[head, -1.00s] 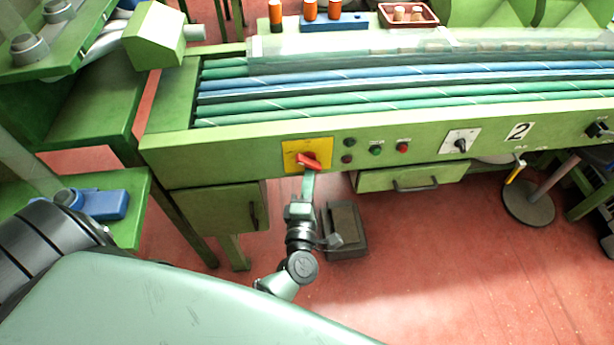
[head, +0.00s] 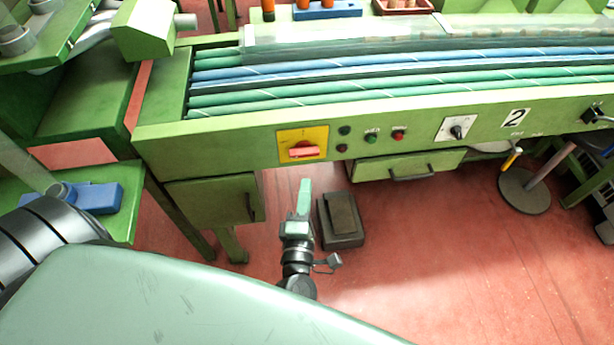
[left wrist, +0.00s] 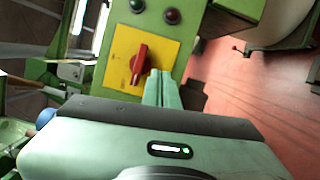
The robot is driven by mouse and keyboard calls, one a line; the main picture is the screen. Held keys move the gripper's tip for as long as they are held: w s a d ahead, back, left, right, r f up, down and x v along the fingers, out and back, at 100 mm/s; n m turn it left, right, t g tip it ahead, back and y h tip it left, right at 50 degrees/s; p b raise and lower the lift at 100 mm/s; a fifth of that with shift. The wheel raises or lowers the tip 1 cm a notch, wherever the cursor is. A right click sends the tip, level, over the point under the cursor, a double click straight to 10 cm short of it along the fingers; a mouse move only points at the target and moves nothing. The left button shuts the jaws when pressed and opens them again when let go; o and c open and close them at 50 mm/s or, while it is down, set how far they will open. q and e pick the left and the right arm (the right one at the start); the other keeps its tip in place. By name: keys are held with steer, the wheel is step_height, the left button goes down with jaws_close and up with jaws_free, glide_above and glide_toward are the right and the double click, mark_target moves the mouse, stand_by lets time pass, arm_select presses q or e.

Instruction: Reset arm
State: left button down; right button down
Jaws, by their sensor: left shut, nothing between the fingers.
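My left gripper (head: 304,190) is shut and empty, in front of and below the yellow switch plate in the head view. It also shows in the left wrist view (left wrist: 162,78), with its fingers together beside the plate. The red rotary handle (head: 303,152) sits on the yellow plate (head: 290,135) on the green machine's front panel. In the head view the handle lies about level, and the fingertips are apart from it. In the left wrist view the red handle (left wrist: 139,64) is clear of the fingers. My right gripper is not in view.
The green machine (head: 400,140) carries buttons, a black selector knob (head: 457,132) and blue and green rollers. A dark pedal box (head: 341,220) stands on the red floor near my left gripper. A blue object (head: 98,197) lies on the green table at left. Open floor (head: 430,260) lies at right.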

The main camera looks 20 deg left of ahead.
arm_select(q)
steer(key=shift+s+d, duration=0.15)
steer(key=shift+s, duration=0.3)
steer(key=s+d+f+m+g+h+p, duration=0.1)
steer(key=d+f+m+h, duration=0.2)
steer(key=f+m, duration=0.3)
steer(key=s+d+f+m+g+h, duration=0.1)
steer(key=d+f+m+h, duration=0.2)
steer(key=f, duration=0.4)
steer(key=s+f+m+g+h+p, duration=0.1)
steer(key=s+f+m+g, duration=0.2)
steer(key=s+f+m, duration=0.35)
steer(key=s+f+m+g+h, duration=0.1)
steer(key=s+f+m+g, duration=0.2)
steer(key=f, duration=0.7)
steer(key=s+a+f+m+g+y, duration=0.1)
steer(key=s+a+f+m+g, duration=0.3)
steer(key=s, duration=0.7)
steer(key=s+a+f+m+g+p, duration=0.1)
steer(key=s+a+f+m+g, duration=0.2)
steer(key=s+a+f, duration=0.4)
steer(key=s+f+g, duration=0.1)
steer(key=s, duration=0.3)
steer(key=shift+s+m+y, duration=0.35)
steer(key=shift+s+y, duration=0.05)
steer(key=shift+w+f, duration=0.1)
